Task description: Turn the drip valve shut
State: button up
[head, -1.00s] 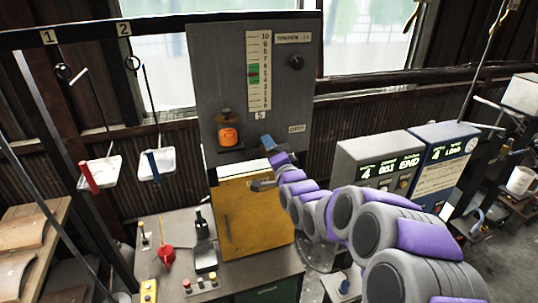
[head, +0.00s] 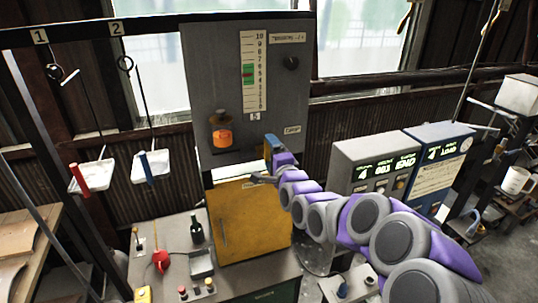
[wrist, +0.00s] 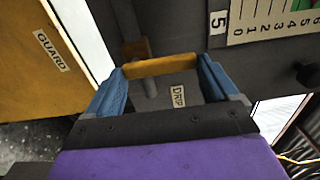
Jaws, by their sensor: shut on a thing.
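The drip valve's yellow handle (wrist: 160,65) lies crosswise between the blue fingertips of my gripper (wrist: 161,68) in the wrist view. The gripper is shut on its two ends. A grey stem (wrist: 149,88) shows below the handle. A "DRIP" label (wrist: 178,96) is beside it, and also shows on the grey panel in the head view (head: 292,129). In the head view my gripper (head: 271,143) is at the panel's lower edge, right of the orange oiler bottle (head: 221,136).
A yellow guard door (head: 250,215) stands below the panel. A tension gauge (head: 249,75) is on the panel above. Grey (head: 365,150) and blue (head: 438,140) display boxes stand right. Two hanging trays (head: 92,176) are left.

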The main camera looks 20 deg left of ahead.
jog(key=shift+d+f, duration=0.1)
jog(key=shift+f, duration=0.25)
jog(key=o, duration=1.2)
jog(key=shift+o, duration=0.4)
jog(key=shift+w+d+r, duration=0.1)
jog(key=shift+w+d, duration=0.05)
jog(key=b+v, duration=0.3)
jog(key=v, duration=1.4)
jog(key=s+d+f+n+g+h+b, duration=0.4)
jog(key=s+d+f+b, duration=0.25)
jog(key=d+f, duration=0.4)
jog(key=s+d+f+n+g+h+b, duration=0.45)
jog(key=s+d+f, duration=0.35)
jog(key=f, duration=0.4)
jog(key=s+d+f+g+h+b, duration=0.2)
jog(key=s+d+f+g+b, duration=0.1)
jog(key=s+d, duration=0.4)
jog(key=s+d+f+g+h+b, duration=0.2)
jog(key=s+d, duration=0.5)
jog(key=s, duration=0.6)
jog(key=shift+f+n+g+b, duration=0.35)
jog(key=shift+f+g+b, duration=0.2)
jog(key=shift+f+b, duration=0.3)
